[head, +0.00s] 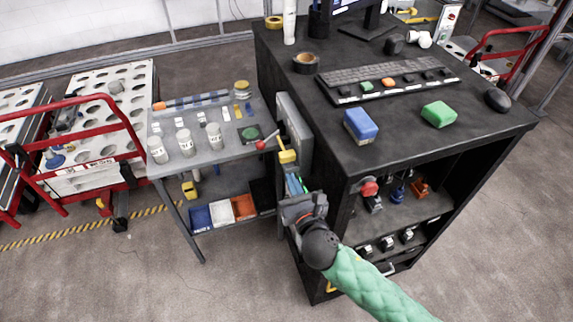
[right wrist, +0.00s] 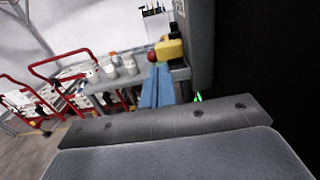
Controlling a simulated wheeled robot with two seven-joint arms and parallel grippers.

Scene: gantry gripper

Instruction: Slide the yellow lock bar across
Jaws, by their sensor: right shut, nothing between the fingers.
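A yellow block-shaped piece (head: 287,156), which looks like the lock bar, is on the side of a grey panel (head: 294,130) against the black cabinet. A rod with a red ball end (head: 261,145) sticks out to its left. In the right wrist view the yellow piece (right wrist: 170,48) and the red ball (right wrist: 152,57) lie just beyond my fingertips. My right gripper (head: 294,184) is shut and empty, below the yellow piece in the head view. Its blue-grey fingers show together in the right wrist view (right wrist: 157,80). I cannot tell whether they touch the yellow piece. My left gripper is not in view.
A grey side table (head: 222,149) with several white jars stands left of the panel, with coloured bins (head: 221,212) below. The black cabinet (head: 330,150) rises close on the right, carrying a keyboard (head: 383,78) and blue and green blocks. Red-railed carts stand far left.

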